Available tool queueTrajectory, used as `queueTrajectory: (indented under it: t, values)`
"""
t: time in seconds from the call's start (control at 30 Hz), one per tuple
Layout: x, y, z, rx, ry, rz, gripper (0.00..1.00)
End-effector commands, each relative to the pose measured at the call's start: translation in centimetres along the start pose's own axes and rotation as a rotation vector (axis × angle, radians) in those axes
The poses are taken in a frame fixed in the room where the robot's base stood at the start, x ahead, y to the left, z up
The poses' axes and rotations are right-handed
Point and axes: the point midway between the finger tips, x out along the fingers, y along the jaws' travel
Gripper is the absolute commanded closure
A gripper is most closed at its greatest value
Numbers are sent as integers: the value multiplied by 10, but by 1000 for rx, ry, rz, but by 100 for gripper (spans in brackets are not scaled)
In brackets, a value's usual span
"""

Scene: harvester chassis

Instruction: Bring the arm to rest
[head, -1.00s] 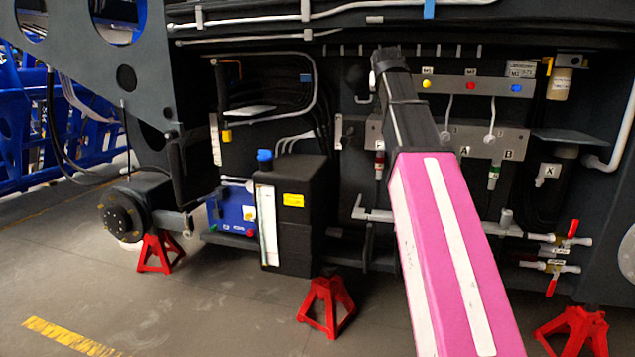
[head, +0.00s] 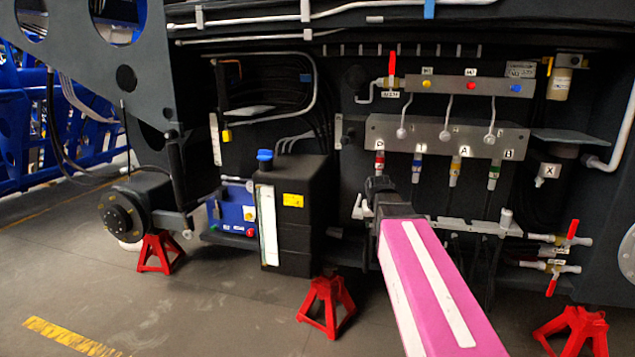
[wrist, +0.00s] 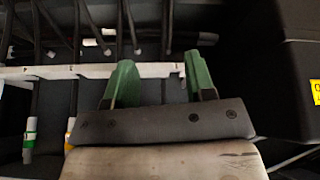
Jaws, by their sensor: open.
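My arm, with a pink and white link (head: 432,285), reaches in from the bottom right of the head view. Its dark end (head: 380,190) is in front of the chassis, just below the coupling marked P. My gripper fingers cannot be made out there. In the wrist view my gripper (wrist: 157,62) shows two green fingers standing apart with nothing between them. Beyond them runs a pale rail (wrist: 60,72) with dark hoses; I cannot tell whether the fingers touch it.
The manifold (head: 440,137) with several coloured couplings sits above my arm's end. A black tank (head: 300,225) stands left of it. Red-handled valves (head: 560,255) are at the right. Red stands (head: 327,305) are on the floor. Open floor (head: 200,310) lies front left.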

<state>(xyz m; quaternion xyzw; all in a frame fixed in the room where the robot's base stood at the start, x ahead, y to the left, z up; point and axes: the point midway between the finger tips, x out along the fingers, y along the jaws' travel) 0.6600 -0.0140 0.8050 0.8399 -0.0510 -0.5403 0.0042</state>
Motion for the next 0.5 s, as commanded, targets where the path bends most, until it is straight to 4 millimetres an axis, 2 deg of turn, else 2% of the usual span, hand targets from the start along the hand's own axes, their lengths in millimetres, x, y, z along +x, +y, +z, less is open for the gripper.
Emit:
queueTrajectory:
  t: [0.03,0.2,0.5]
  values:
    - [13,-1,20,-5,-31,-4,50]
    - [52,-5,76,-22,-125,-20,50]
    - [105,-10,180,-49,-289,-50,50]
